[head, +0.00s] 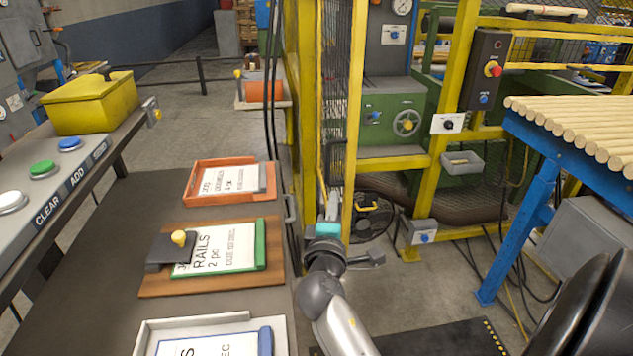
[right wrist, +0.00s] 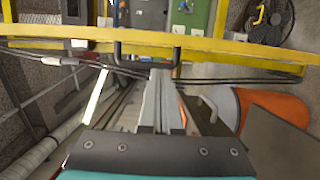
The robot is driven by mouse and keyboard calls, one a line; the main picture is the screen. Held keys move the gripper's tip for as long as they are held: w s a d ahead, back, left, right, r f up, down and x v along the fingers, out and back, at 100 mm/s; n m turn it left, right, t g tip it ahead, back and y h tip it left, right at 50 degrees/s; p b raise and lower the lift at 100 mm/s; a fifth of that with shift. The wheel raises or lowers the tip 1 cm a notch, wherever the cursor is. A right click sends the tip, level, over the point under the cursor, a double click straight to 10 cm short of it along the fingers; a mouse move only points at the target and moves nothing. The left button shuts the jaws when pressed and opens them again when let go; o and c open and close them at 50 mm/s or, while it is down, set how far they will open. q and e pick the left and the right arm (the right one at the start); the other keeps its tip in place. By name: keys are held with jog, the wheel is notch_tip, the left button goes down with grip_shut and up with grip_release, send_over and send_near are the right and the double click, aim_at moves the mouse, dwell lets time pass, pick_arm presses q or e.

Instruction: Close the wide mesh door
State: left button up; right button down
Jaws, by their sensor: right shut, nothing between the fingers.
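The wide mesh door (head: 341,75) is a tall yellow frame with dark mesh, seen at a steep angle in the middle of the head view. It appears to stand open in front of the green machine. My right gripper (head: 328,207) is low at the door's frame, shut and empty. In the right wrist view, the gripper's fingers (right wrist: 160,78) point at the door's yellow frame bar (right wrist: 230,46), close to a black handle (right wrist: 118,45). I cannot tell whether they touch it. My left gripper is not in view.
A dark table (head: 110,225) with labelled trays stands close on the left. A blue-legged stand (head: 535,195) with wooden rods is on the right. Black cables and a fan (head: 372,215) lie beyond the door. Grey floor (head: 455,270) shows between the door and the stand.

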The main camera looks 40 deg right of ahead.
jog(key=x, duration=0.9)
jog(key=shift+w+d, duration=0.25)
jog(key=shift+s+d+f, duration=0.1)
